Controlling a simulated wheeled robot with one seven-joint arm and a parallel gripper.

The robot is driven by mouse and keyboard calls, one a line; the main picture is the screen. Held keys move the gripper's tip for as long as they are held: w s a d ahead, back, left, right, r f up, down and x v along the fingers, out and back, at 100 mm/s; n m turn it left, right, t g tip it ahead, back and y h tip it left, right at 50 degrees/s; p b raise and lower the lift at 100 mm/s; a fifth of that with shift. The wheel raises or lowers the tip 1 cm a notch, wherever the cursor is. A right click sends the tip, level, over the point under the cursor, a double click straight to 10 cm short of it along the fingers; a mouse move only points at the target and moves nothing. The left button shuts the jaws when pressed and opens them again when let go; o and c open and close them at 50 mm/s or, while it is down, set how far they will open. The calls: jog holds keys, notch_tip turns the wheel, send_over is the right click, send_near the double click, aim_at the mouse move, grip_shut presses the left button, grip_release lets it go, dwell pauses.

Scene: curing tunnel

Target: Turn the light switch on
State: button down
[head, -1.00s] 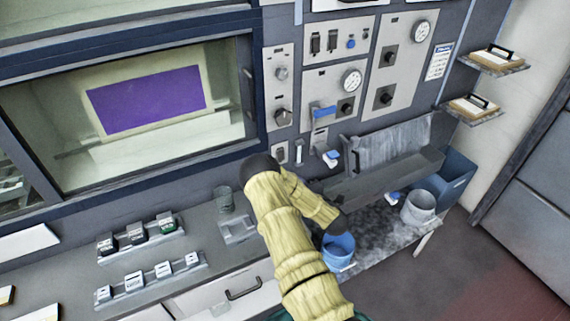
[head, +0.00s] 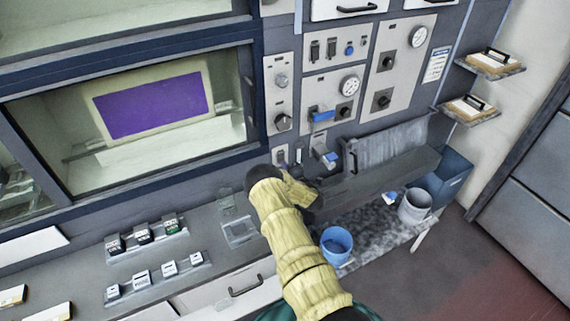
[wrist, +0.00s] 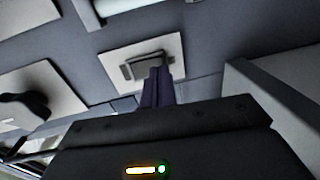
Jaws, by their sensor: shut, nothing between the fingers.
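The light switch, a dark rocker (wrist: 143,65) on a pale square plate, is near the upper middle of the wrist view. My gripper (wrist: 158,76) is shut and empty, its dark purple fingers together. The fingertips overlap the right part of the rocker in this view; I cannot tell whether they touch it. In the head view my gripper (head: 298,160) is at the wall below the control panels, by a small pale plate (head: 280,154). My wrist hides part of that area.
A panel with a blue handle (head: 322,114) is just above. A grey trough (head: 380,178) projects from the wall at right. A blue bucket (head: 336,244) stands below. Another plate with a dark knob (wrist: 22,108) is left in the wrist view.

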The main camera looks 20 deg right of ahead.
jog(key=shift+w, duration=0.45)
jog(key=shift+f+b, duration=0.2)
jog(key=shift+b, duration=0.1)
jog(key=shift+w+r+b, duration=0.1)
jog(key=shift+b, duration=0.2)
jog(key=s+f+b, duration=0.1)
jog(key=s+b, duration=0.2)
jog(key=s, duration=1.1)
jog(key=shift+d+f+b, duration=0.25)
jog(key=shift+f+b, duration=0.15)
